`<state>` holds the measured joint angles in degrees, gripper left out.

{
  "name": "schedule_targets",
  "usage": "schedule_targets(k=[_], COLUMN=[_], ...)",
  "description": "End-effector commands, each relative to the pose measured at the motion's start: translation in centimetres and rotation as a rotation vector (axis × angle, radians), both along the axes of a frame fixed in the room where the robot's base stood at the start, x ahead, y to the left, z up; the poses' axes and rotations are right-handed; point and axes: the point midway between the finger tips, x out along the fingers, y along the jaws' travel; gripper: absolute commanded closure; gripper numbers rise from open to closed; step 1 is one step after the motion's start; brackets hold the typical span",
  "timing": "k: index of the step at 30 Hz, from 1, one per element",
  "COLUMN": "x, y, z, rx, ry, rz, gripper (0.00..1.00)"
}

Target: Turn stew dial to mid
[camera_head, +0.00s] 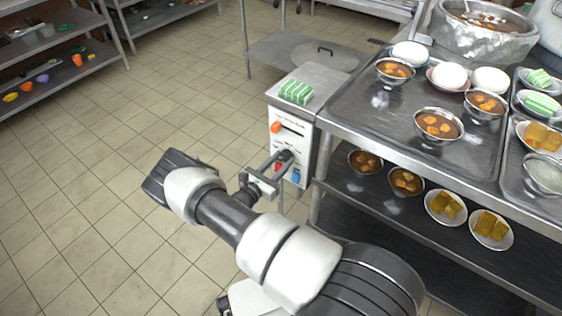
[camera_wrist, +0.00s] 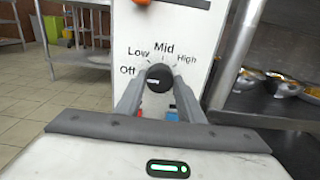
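The stew dial (camera_wrist: 160,78) is a round black knob on the white front of a control box (camera_head: 291,135). Labels Off, Low, Mid and High arc from its left over its top to its right. A small white mark shows on the knob's left half, on the side towards Off and Low, not up at Mid. My gripper (camera_wrist: 160,85) reaches the panel with one finger on each side of the knob. Whether the fingers touch it I cannot tell. In the head view my gripper (camera_head: 283,168) is at the box's front, partly covering the dial.
An orange control (camera_head: 276,127) sits higher on the box, and a blue part (camera_head: 296,175) lower down. A green-striped item (camera_head: 296,91) lies on top. A steel table (camera_head: 375,120) with several bowls stands close on the right. The tiled floor at left is clear.

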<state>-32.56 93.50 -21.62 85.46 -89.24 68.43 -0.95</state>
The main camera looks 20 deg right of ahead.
Motion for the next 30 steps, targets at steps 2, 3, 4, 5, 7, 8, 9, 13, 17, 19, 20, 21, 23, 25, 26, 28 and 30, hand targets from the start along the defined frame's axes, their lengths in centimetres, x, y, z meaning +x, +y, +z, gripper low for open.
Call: schedule_targets(k=[2, 3, 4, 5, 7, 8, 9, 13, 17, 19, 20, 21, 23, 25, 26, 28, 30], x=[-0.04, -0.05, -0.05, -0.05, -0.06, -0.06, -0.05, -0.02, -0.03, -0.02, -0.01, -0.01, -0.03, -0.03, -0.02, -0.03, -0.04], y=[-0.01, 0.0, 0.0, 0.0, 0.02, 0.03, 0.04, 0.06, 0.05, 0.1, 0.1, 0.08, 0.06, 0.09, 0.1, 0.08, 0.07], z=[-0.01, -0.02, -0.02, -0.02, -0.04, -0.05, -0.05, -0.04, -0.06, -0.06, -0.04, -0.01, -0.03, -0.05, -0.04, -0.01, -0.04], rx=[0.0, 0.001, 0.002, 0.003, 0.01, 0.014, 0.02, 0.053, 0.105, 0.138, 0.152, 0.173, 0.205, 0.243, 0.258, 0.294, 0.333], ry=[0.0, -0.001, -0.003, -0.005, -0.015, -0.022, -0.031, -0.082, -0.159, -0.208, -0.231, -0.263, -0.31, -0.365, -0.389, -0.446, -0.501], rz=[-0.001, -0.001, -0.001, -0.001, 0.0, 0.0, 0.0, 0.002, 0.001, 0.002, 0.003, 0.002, 0.001, 0.002, 0.003, 0.002, 0.001], gripper=[0.88, 0.88, 0.88, 0.88, 0.88, 0.88, 0.88, 0.88, 0.88, 0.88, 0.88, 0.88, 0.88, 0.88, 0.88, 0.88, 0.88])
